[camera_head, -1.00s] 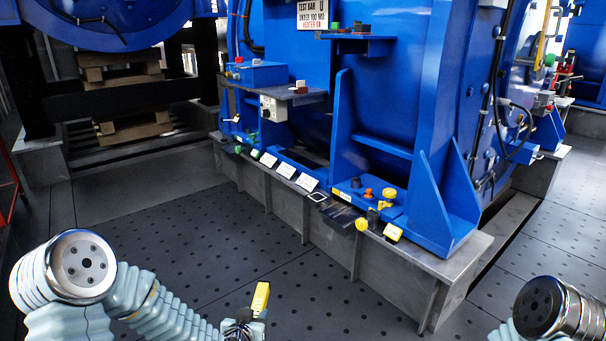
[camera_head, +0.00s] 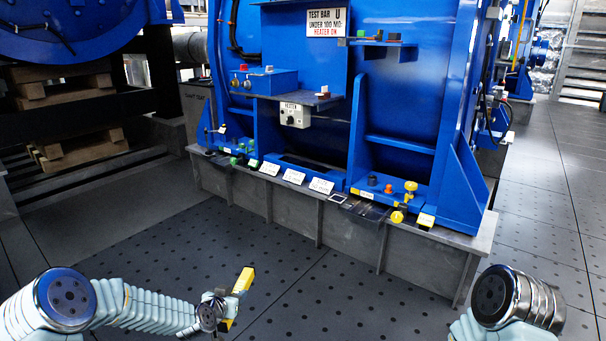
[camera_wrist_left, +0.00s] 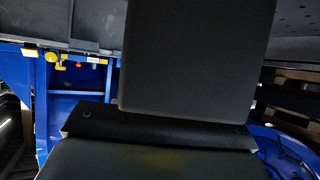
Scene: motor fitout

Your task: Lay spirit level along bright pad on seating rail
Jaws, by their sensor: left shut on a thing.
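A yellow spirit level (camera_head: 243,281) is in my left gripper (camera_head: 222,302), low in the head view, held tilted over the dark floor and apart from the rail. The gripper is shut on it, and the gripper's hand hides the level's middle. The grey seating rail (camera_head: 455,237) runs along the foot of the blue motor. On its top is a small pale-framed square (camera_head: 339,198); I cannot tell whether this is the bright pad. In the left wrist view, dark blocks fill the middle and I cannot make out the level. My right gripper is not in view.
White cards (camera_head: 293,176) lie along the rail, with yellow and orange knobs (camera_head: 410,188) further right. A heater box (camera_head: 295,116) and a blue shelf (camera_head: 392,44) jut from the motor. Perforated floor (camera_head: 330,290) before the rail is clear. Pallets (camera_head: 80,150) stand back left.

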